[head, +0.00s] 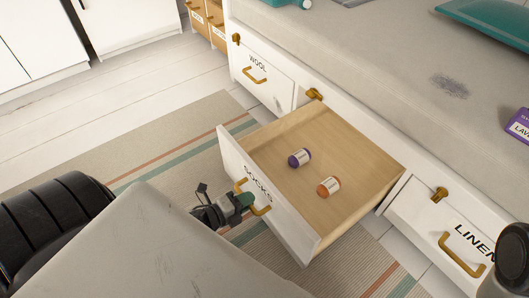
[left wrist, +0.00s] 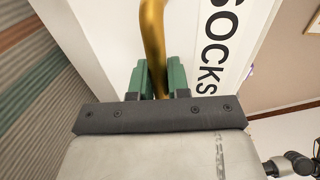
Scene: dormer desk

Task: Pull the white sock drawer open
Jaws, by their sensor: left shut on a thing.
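The white sock drawer (head: 228,157), labelled SOCKS, is pulled well out from the white bench front, between the WOOL and LINEN drawers. Its wooden inside is in plain view. My left gripper (head: 243,202) is at the drawer's front, shut on its brass handle (head: 262,210). In the left wrist view the green fingers (left wrist: 158,78) sit on either side of the brass handle (left wrist: 152,35), beside the SOCKS label (left wrist: 215,45). At the right edge of the head view a dark and grey part of my other arm shows, but no right gripper fingers.
A purple-labelled roll (head: 299,158) and an orange-labelled roll (head: 328,187) lie inside the drawer. The WOOL drawer (head: 262,92) and LINEN drawer (head: 440,215) beside it are shut. A striped rug (head: 170,140) covers the floor in front.

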